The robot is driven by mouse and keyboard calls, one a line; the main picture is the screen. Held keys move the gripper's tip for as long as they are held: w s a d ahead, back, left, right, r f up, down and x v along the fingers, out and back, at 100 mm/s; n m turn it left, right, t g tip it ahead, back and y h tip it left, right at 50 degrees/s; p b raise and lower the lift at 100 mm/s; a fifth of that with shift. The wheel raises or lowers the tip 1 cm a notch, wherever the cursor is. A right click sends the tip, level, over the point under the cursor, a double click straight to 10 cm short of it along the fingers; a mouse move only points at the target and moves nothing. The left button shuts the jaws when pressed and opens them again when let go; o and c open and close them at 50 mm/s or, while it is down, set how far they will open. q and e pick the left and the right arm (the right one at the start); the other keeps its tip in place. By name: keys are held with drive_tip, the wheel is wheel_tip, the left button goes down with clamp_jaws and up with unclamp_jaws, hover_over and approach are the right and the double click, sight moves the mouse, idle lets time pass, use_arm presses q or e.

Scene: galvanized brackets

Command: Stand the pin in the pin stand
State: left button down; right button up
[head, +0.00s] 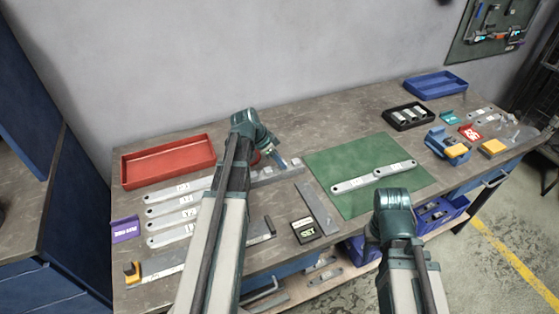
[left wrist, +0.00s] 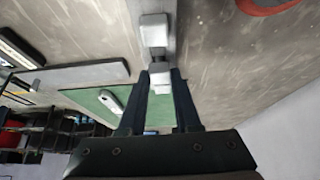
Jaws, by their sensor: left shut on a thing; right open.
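My left gripper (head: 284,161) is over the middle of the bench, left of the green mat (head: 335,178). In the left wrist view its two dark fingers (left wrist: 160,100) are shut on a small pale grey piece (left wrist: 158,84), which I take to be the pin. A light grey block (left wrist: 153,33) stands just beyond the fingertips, with a dark gap between; whether it is the pin stand I cannot tell. A grey strip (head: 262,181) lies under the gripper in the head view. My right arm shows at the lower right; its fingers are hidden.
A red tray (head: 168,161) lies at the back left, with several grey brackets (head: 180,213) in front of it. Two joined brackets lie on the mat. A black bin (head: 408,117), a blue tray (head: 435,86) and a blue vise (head: 440,141) stand at the right.

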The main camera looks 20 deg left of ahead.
use_arm(q)
drive_tip(key=shift+f+b, duration=0.55)
drive_tip(key=shift+f, duration=0.1)
drive_tip(key=c, duration=0.5)
unclamp_jaws()
drive_tip(key=shift+r, duration=0.1)
drive_tip(key=p+v, duration=1.2)
drive_tip(key=v, duration=0.1)
drive_tip(key=shift+s+a+r, duration=0.1)
drive_tip(key=shift+r, duration=0.25)
